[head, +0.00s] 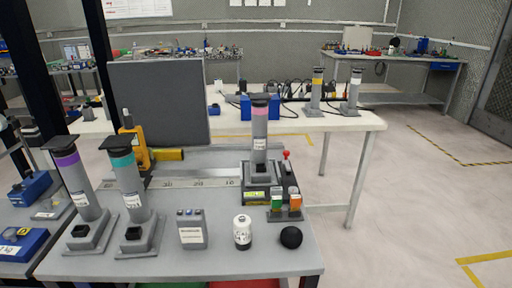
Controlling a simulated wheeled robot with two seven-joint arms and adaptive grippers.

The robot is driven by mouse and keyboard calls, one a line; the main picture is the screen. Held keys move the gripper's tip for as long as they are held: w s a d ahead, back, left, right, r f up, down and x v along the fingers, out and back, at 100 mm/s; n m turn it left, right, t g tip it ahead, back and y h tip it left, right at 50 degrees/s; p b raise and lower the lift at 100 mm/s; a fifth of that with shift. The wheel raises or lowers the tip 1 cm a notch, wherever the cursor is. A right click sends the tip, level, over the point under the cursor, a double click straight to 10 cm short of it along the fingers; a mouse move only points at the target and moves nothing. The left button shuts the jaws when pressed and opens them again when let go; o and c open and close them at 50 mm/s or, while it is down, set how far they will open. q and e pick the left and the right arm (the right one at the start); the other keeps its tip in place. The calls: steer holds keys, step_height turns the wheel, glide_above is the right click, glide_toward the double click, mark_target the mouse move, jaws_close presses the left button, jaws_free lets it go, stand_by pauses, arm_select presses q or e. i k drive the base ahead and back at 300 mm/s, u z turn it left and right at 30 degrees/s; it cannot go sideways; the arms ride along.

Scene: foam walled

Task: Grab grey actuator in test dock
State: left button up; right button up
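A grey actuator (260,128) with a pink band and a dark cap stands upright in the test dock (257,196), right of the middle of the near bench. The dock is a dark unit with a yellow-green label, a red knob at its right and green and orange blocks in front. Two more grey actuators stand at the left of the bench, one with a purple band (80,190) and one with a teal band (129,190). Neither of my grippers is in view.
A grey box (192,230), a white canister (242,232) and a black ball (291,237) stand along the front of the near bench (215,264). A dark upright panel (160,100) stands behind. Two actuators, yellow-banded (316,93) and white-banded (353,93), stand on the rear table. Floor at right is clear.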

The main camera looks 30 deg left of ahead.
mark_target(260, 172)
steer(key=u, duration=0.65)
steer(key=i, duration=0.85)
steer(key=u, duration=0.75)
